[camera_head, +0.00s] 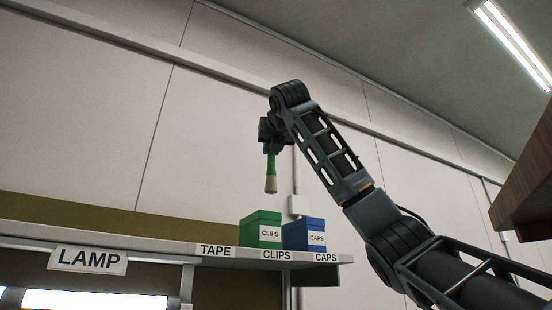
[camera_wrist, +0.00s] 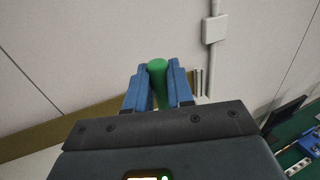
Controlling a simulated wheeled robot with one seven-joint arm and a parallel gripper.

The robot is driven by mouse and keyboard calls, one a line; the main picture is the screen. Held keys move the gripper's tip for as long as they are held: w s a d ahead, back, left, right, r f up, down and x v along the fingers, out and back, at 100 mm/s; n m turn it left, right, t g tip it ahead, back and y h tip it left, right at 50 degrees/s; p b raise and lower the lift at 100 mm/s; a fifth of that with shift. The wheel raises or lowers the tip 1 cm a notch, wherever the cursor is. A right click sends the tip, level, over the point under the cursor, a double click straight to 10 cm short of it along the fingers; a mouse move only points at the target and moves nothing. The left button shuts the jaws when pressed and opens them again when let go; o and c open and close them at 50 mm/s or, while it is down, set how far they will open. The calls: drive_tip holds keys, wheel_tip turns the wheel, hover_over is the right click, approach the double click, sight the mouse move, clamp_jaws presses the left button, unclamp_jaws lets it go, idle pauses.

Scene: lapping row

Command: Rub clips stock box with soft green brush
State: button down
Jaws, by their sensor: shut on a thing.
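The soft green brush (camera_head: 271,172) hangs bristles down from my gripper (camera_head: 271,146) in the head view. In the wrist view, the blue fingers of my gripper (camera_wrist: 158,88) are shut on its green handle (camera_wrist: 157,70). The clips stock box (camera_head: 262,226) is green with a white CLIPS label and stands on the shelf above the CLIPS tag. The brush tip is above the box and apart from it in the picture. The wrist view does not clearly show the box or the bristles.
A blue CAPS box (camera_head: 304,235) stands close beside the clips box on its right. The shelf (camera_head: 150,238) is bare to the left, above the TAPE tag. A LAMP sign (camera_head: 88,260) hangs below it. A brown cabinet edge (camera_head: 525,185) juts in at far right.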

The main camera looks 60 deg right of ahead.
drive_tip(key=shift+r, duration=0.95)
drive_tip(key=shift+w+d, duration=0.1)
